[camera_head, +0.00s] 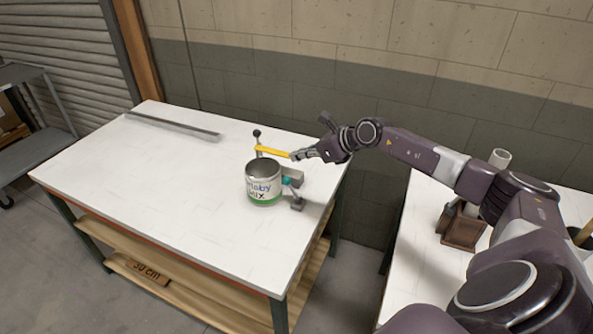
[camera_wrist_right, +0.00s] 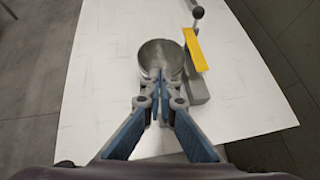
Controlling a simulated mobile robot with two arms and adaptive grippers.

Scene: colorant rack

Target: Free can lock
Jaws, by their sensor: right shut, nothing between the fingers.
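The open metal can (camera_head: 264,192), with a white and green label, stands upright on the white table. It also shows in the wrist view (camera_wrist_right: 149,53). My right gripper (camera_head: 296,155) is shut and empty near the bar's right end. In the wrist view its closed fingertips (camera_wrist_right: 160,75) overlap the can's opening; contact is not clear. My left gripper is out of view.
A post with a dark knob (camera_head: 257,133) stands at the bar's left end. A grey metal strip (camera_head: 172,126) lies along the table's back left. The table's front and left are clear. A second table (camera_head: 413,220) at right holds a brown wooden holder (camera_head: 463,229).

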